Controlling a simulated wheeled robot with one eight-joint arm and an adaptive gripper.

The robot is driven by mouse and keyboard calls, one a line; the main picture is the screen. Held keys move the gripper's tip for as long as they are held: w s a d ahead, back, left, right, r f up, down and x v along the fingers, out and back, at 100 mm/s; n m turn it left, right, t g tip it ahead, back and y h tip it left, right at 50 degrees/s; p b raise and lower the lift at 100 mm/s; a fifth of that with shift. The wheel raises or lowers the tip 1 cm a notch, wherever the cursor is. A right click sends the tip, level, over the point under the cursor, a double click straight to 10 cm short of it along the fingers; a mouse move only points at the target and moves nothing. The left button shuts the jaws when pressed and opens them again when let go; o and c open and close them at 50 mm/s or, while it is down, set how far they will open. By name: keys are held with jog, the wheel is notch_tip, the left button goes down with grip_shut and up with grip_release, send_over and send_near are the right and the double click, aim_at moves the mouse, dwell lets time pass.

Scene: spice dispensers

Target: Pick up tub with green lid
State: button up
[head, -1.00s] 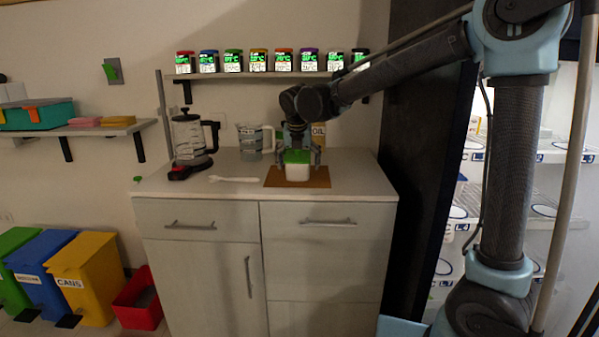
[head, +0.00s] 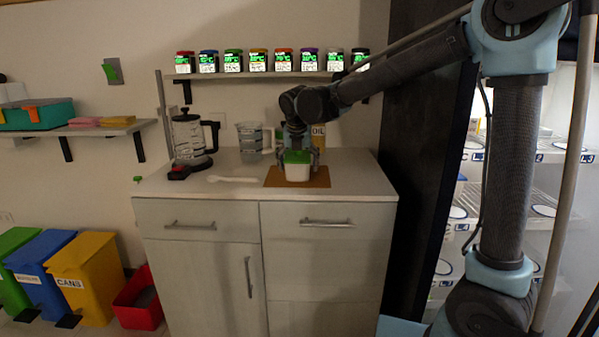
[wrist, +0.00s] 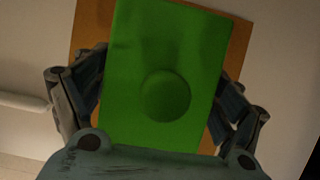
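The tub with the green lid (head: 297,170) stands upright on a brown board (head: 318,181) on the counter. Its body is white. In the wrist view the green lid (wrist: 165,75), with a round raised middle, fills the centre. My gripper (head: 298,157) is above the tub and pointing down, one finger on each side of it. In the wrist view the finger pads of my gripper (wrist: 162,100) come right up to the lid's left and right edges, and the lid hides their inner ends. Whether they press on the tub cannot be seen.
A white spoon-like utensil (head: 233,179), a clear jug (head: 250,141) and a glass press-like jug (head: 189,138) stand or lie left of the board. A shelf (head: 262,74) with several spice dispensers hangs above. A dark panel (head: 419,130) rises right of the counter.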

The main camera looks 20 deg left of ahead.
jog(key=c, duration=0.9)
jog(key=shift+r, duration=0.1)
